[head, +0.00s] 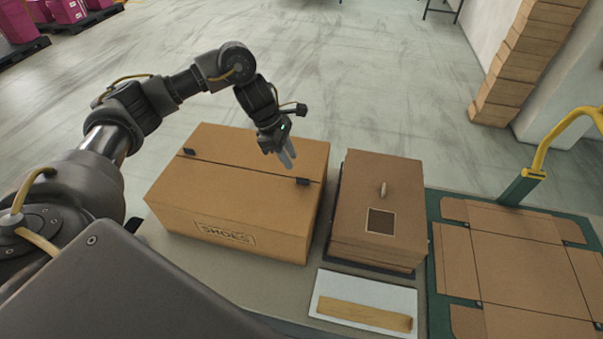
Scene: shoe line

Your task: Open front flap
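A large brown cardboard box (270,225) printed "SHOES" on its front side stands on the table. Its top is closed and flat, with a seam across it. The front flap (235,185) lies flat between the seam and the front edge. Small black tabs sit on the seam, one at the left (189,152) and one at the right (303,182). My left gripper (289,159) points down above the right part of the top, near the right tab. Its pale fingers are close together, and their gap is unclear. Nothing shows between them. My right gripper is out of view.
A smaller brown box (360,190) with a handle stands just right. A white tray (325,291) with a tan strip lies in front of it. An unfolded cardboard blank (510,265) lies on a green fixture (434,205) with a yellow handle (545,150). Open floor lies behind.

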